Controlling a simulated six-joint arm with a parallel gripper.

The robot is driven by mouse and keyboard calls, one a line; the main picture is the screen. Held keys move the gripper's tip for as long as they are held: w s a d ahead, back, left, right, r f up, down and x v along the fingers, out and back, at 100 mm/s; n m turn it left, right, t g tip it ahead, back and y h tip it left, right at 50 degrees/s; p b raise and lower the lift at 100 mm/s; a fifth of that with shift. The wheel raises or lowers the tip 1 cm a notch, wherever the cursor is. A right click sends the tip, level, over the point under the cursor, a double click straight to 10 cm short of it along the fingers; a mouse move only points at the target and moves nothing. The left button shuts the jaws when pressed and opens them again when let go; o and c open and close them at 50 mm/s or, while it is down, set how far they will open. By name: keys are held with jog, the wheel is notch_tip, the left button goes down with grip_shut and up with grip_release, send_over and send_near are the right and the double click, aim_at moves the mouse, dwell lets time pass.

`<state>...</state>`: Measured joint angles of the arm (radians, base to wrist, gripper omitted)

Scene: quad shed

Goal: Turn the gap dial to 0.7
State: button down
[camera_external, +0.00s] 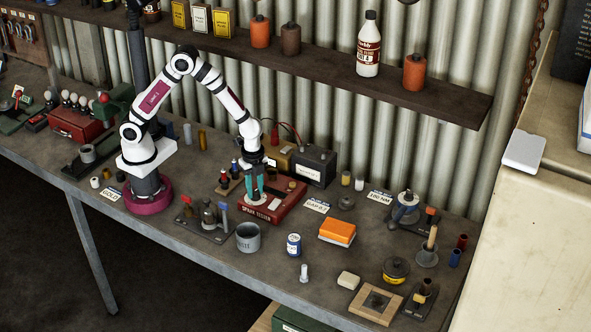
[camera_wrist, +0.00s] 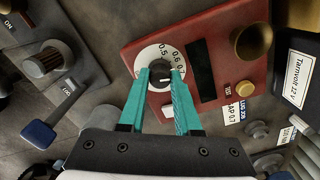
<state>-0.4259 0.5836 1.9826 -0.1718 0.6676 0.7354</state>
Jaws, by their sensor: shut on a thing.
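The red spark tester box (camera_external: 278,212) stands on the bench in the external view and also fills the upper right of the wrist view (camera_wrist: 141,28). My gripper (camera_external: 257,196), with teal fingers, points down over the dial. In the wrist view its fingertips (camera_wrist: 161,76) are shut on the knob, one on each side.
A dark battery (camera_external: 314,166) stands close behind.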

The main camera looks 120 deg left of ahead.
aim_at(255, 191)
jog(key=shift+m, duration=0.5)
dwell(0.3)
jog(key=c, duration=0.6)
grip_release()
jog(key=shift+r, duration=0.1)
notch_tip(255, 191, up, 16)
jog(key=shift+f, duration=0.2)
